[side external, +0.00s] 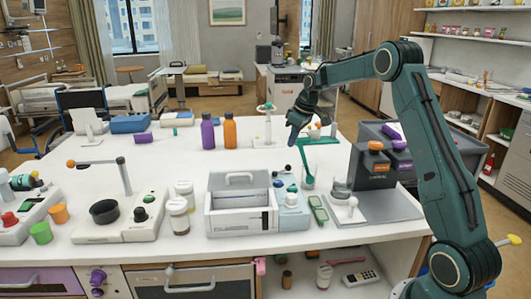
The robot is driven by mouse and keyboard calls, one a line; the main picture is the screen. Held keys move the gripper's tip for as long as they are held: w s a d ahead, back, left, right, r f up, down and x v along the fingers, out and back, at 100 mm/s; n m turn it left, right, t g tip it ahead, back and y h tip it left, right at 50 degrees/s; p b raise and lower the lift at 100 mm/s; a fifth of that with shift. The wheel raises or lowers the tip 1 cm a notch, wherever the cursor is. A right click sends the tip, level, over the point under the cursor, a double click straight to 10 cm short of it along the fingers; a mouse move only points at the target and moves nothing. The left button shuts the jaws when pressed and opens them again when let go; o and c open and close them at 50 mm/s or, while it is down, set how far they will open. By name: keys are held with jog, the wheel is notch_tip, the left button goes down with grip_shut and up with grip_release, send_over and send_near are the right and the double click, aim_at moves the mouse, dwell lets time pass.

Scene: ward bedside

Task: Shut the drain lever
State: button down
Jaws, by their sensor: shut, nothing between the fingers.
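My gripper (293,136) hangs low over the back middle of the white table, pointing down, shut and empty. A thin horizontal lever with an orange ball end (71,163) stands on a post at the left of the table, well away from my gripper. A teal bar (318,141) lies just right of my gripper's tip; whether they touch cannot be told. A white stand (268,125) is just left of the gripper. None of these is clearly marked as the drain lever.
Purple (207,134) and orange (229,131) bottles stand left of the gripper.

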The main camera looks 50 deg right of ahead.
jog(key=c, duration=1.5)
grip_release()
jog(key=shift+r, duration=0.25)
jog(key=a+r+n, duration=0.1)
jog(key=n, duration=0.3)
jog(key=a+r+n+g, duration=0.1)
jog(key=n, duration=0.3)
jog(key=s+a+r+n+h, duration=0.1)
jog(key=r+n, duration=0.1)
jog(key=n, duration=0.3)
jog(key=shift+s+a, duration=0.1)
jog(key=shift+a, duration=0.3)
jog(key=shift+f, duration=0.1)
jog(key=x, duration=1.3)
jog(key=shift+s+d+f, duration=0.15)
jog(key=shift+f, duration=0.2)
jog(key=shift+c, duration=0.5)
grip_shut()
